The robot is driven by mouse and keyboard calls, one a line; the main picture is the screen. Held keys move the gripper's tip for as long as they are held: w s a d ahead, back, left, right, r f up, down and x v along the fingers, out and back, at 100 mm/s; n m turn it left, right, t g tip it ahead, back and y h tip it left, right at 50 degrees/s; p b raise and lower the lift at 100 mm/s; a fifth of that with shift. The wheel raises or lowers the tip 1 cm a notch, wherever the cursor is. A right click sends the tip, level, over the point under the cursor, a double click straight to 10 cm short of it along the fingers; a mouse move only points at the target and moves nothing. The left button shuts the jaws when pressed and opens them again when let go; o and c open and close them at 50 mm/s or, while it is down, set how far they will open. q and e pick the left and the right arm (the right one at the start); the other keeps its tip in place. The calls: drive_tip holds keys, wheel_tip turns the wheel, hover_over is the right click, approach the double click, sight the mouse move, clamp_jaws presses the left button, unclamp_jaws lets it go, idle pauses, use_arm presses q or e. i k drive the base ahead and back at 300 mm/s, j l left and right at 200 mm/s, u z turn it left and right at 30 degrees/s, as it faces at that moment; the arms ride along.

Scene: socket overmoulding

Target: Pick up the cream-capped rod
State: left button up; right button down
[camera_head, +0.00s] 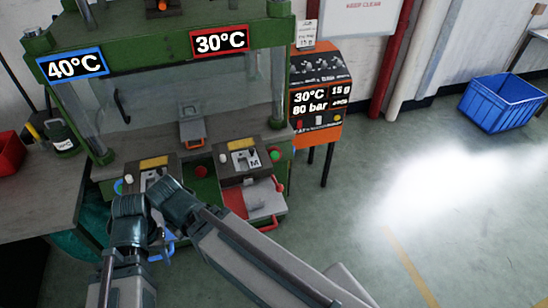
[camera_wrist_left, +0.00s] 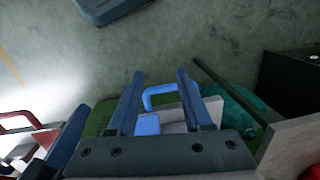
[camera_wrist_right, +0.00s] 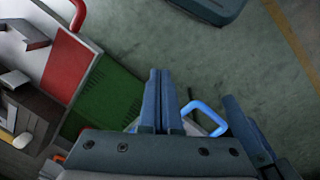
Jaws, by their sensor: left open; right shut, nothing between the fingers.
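A small cream tip (camera_wrist_right: 22,140) shows at the lower left of the right wrist view; I cannot tell whether it belongs to the cream-capped rod. No rod shows clearly in any view. My left gripper (camera_wrist_left: 160,73) is open, with nothing held between its fingers. A blue handle (camera_wrist_left: 160,90) shows beyond them. My right gripper (camera_wrist_right: 161,72) is shut and empty, close beside the left one. In the head view both wrists are close together in front of the press, and their fingertips are mostly hidden.
The green press (camera_head: 110,120) stands ahead, with a red-handled tray (camera_head: 258,199) low at its right. An orange control unit (camera_head: 318,85) is beside it. A grey bench (camera_head: 50,190) is at left. A blue crate (camera_head: 503,102) sits on the floor at far right. Floor between is clear.

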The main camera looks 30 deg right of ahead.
sight(221, 158)
drive_tip(key=j+z, duration=0.1)
drive_tip(key=z, duration=0.95)
drive_tip(key=k+j, duration=0.3)
drive_tip(key=j, duration=0.25)
